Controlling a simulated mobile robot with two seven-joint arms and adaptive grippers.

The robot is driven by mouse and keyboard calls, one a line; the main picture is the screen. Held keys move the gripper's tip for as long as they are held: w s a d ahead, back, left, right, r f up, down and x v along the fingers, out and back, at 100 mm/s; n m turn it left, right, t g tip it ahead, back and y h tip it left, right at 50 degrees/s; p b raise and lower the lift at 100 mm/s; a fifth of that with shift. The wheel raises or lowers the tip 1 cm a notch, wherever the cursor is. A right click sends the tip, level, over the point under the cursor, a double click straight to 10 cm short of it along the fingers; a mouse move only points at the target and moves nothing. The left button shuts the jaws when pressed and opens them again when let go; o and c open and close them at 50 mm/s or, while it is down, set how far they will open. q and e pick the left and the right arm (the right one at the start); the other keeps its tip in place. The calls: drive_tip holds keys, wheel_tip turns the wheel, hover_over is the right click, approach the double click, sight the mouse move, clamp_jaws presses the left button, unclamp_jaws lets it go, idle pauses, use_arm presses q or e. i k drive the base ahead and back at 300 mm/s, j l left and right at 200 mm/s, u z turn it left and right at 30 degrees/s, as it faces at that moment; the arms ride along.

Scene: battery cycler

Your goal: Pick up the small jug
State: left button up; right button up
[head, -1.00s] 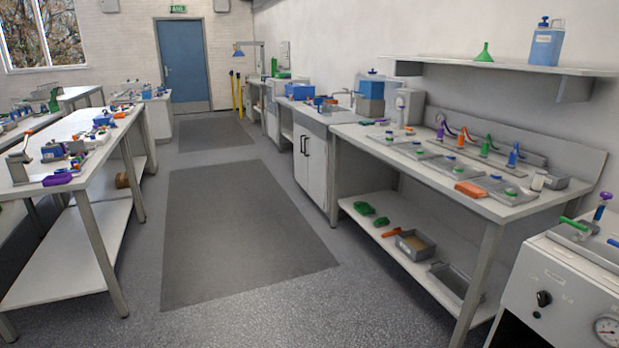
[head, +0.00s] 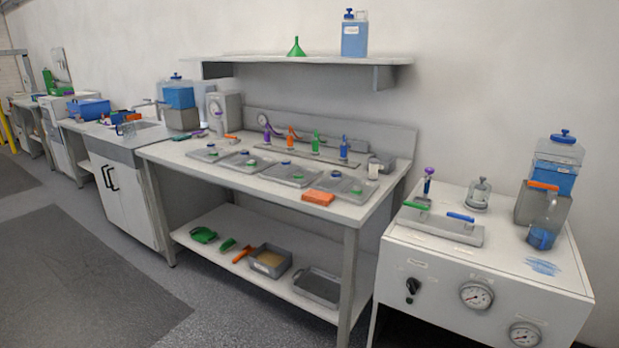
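A small clear jug-like vessel (head: 542,232) with blue liquid at its bottom stands on the white machine at the right, in front of a grey stand. It looks like the small jug, but it is small in the view and its handle cannot be made out. A larger clear container with blue liquid and a blue cap (head: 556,165) sits on the stand behind it. Neither of my grippers shows in the head view.
The white machine (head: 480,272) has gauges and a knob on its front. Blue marks (head: 543,267) lie on its top near the vessel. A grey valve block (head: 437,226) and a small glass jar (head: 479,195) are to the left. A long bench (head: 225,176) holds several trays. The floor at left is clear.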

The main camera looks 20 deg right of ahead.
sight(543, 232)
drive_tip(key=i+z, duration=0.1)
drive_tip(key=z, duration=0.3)
drive_tip(key=i+z, duration=0.15)
drive_tip(key=z, duration=0.25)
drive_tip(key=i+z, duration=0.1)
drive_tip(key=z, duration=0.25)
drive_tip(key=i+z, duration=0.1)
drive_tip(key=z, duration=0.3)
drive_tip(key=j, duration=0.05)
